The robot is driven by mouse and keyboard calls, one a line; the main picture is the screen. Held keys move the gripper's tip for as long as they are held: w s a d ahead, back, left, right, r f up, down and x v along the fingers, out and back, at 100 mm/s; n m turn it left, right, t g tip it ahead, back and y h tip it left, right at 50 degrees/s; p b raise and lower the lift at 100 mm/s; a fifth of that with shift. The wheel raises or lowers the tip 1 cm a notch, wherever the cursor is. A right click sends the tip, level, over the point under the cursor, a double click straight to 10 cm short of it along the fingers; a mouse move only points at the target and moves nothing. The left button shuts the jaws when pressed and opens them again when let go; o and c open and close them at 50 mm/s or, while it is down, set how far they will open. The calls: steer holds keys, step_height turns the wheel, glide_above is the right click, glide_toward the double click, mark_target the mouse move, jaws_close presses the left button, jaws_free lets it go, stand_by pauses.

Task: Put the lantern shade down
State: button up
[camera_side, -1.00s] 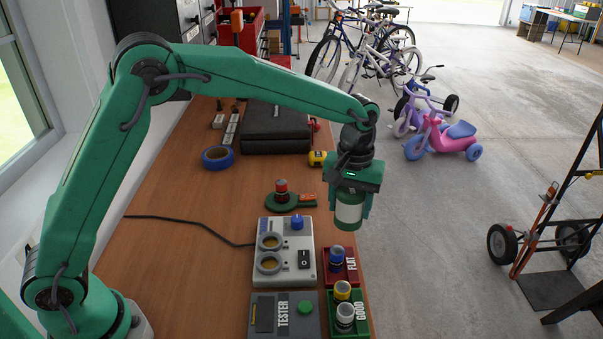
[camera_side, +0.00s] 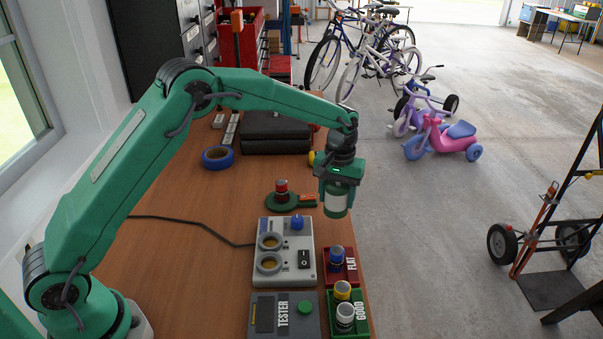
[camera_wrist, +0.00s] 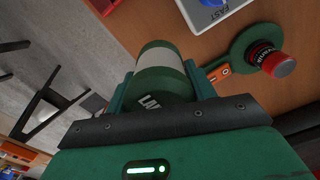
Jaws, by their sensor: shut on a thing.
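My gripper (camera_side: 338,190) is shut on the lantern shade (camera_side: 336,205), a pale cylinder with green ends. It holds the shade upright in the air near the right edge of the bench. In the wrist view the shade (camera_wrist: 161,58) sits between both fingers, and part of its lettering shows. The green lantern base (camera_side: 272,204) lies on the bench to the left of the shade. A red-topped battery (camera_side: 281,189) stands on the base, which has an orange tab. The base also shows in the wrist view (camera_wrist: 240,45), at the upper right.
A grey charger (camera_side: 287,233) with a blue knob and a tester (camera_side: 264,325) stand nearer the camera. The red FLAT tray (camera_side: 350,275) and green GOOD tray (camera_side: 360,325) hold batteries. A tape roll (camera_side: 217,157) and black case (camera_side: 275,133) lie behind. Bench left of the charger is mostly clear.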

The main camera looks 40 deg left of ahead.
steer(key=shift+w+a+f, duration=0.25)
steer(key=shift+a, duration=0.1)
steer(key=shift+f, duration=2)
steer(key=shift+f, duration=0.1)
steer(key=o, duration=1)
step_height(320, 180, up, 12)
